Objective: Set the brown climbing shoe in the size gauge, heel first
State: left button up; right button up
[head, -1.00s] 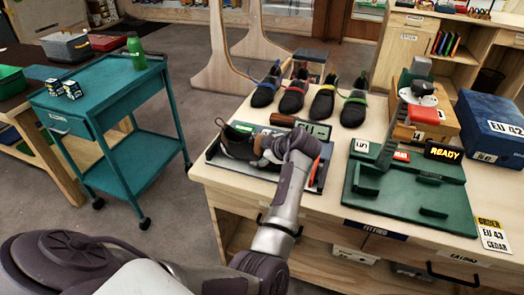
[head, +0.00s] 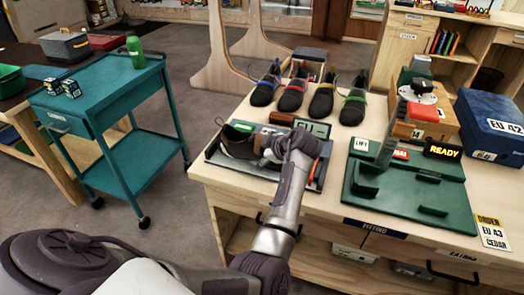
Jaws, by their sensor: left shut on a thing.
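My left gripper (head: 278,150) is shut on the front part of a dark brown shoe (head: 238,143). A tan patch of the shoe shows beside the fingers. The shoe lies low over a grey tray-like gauge (head: 213,156) at the left end of the wooden table, its open collar to the left. A pale display (head: 314,128) stands behind the gauge. Its text is partly covered by my wrist. I cannot tell whether the sole touches the gauge, and the gripper hides the shoe's right end. My right gripper is not in view.
Several dark shoes (head: 292,95) stand in a row behind the gauge. A green fixture (head: 405,200) with a READY sign (head: 442,151) fills the table's right side. Blue boxes (head: 490,125) stand farther right. A teal cart (head: 100,85) stands left, across a floor gap.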

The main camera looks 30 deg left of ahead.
pick_arm(q)
jog(key=shift+s+f, duration=0.1)
jog(key=shift+f, duration=0.2)
jog(key=o, duration=1)
jog(key=shift+o, duration=0.9)
